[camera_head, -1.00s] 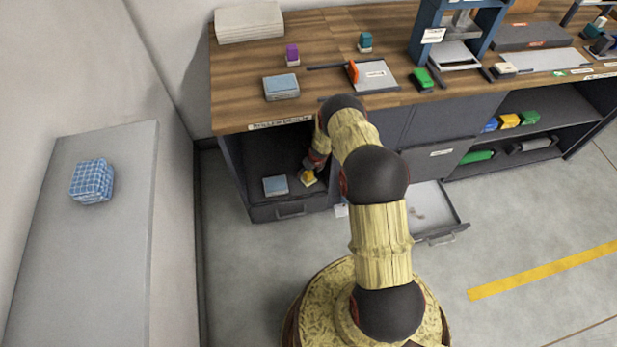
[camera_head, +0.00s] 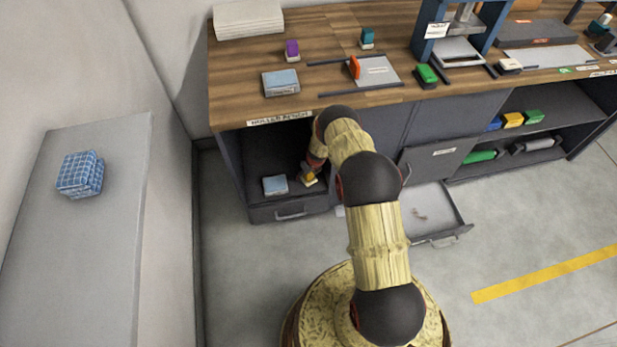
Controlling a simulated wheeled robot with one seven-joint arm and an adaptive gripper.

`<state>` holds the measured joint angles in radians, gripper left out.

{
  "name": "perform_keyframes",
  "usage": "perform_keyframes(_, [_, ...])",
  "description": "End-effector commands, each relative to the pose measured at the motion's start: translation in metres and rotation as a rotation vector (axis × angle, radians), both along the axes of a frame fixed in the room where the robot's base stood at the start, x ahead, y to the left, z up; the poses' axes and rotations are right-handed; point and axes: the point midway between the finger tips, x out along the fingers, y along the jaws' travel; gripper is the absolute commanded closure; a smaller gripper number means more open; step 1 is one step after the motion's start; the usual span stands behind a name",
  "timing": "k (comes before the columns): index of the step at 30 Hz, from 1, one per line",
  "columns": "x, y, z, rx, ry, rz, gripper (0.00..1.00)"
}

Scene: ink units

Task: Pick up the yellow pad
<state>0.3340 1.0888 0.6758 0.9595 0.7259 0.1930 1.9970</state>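A small yellow pad (camera_head: 311,182) with a pale base is in the open cubby under the left end of the workbench. My gripper (camera_head: 308,174) reaches into this cubby from above and is right at the pad, covering part of it. The fingers are small and dark here, so I cannot tell whether they are closed on the pad. I also cannot tell whether the pad touches the cubby floor.
A blue box (camera_head: 275,185) lies just left of the pad in the cubby. The wooden bench top (camera_head: 235,85) overhangs it. An open drawer (camera_head: 440,212) juts out to the right. Another yellow item (camera_head: 512,120) is on the right shelf.

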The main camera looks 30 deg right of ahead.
Motion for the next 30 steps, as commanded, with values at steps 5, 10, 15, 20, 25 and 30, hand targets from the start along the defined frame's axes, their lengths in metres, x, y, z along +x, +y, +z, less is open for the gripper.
perform_keyframes(5, [-0.0001, 0.0000, 0.0000, 0.000, 0.000, 0.000, 0.51])
perform_keyframes(10, [-0.0002, 0.0000, -0.0001, 0.000, 0.000, 0.000, 0.61])
perform_keyframes(15, [-0.0002, 0.0000, -0.0001, 0.000, 0.000, 0.000, 0.71])
perform_keyframes(20, [0.0001, -0.0001, 0.0000, 0.000, 0.000, 0.000, 0.80])
perform_keyframes(25, [0.0001, -0.0001, 0.0001, 0.000, 0.000, 0.000, 0.83])
perform_keyframes(30, [0.0005, -0.0002, 0.0058, 0.000, -0.001, 0.000, 0.83])
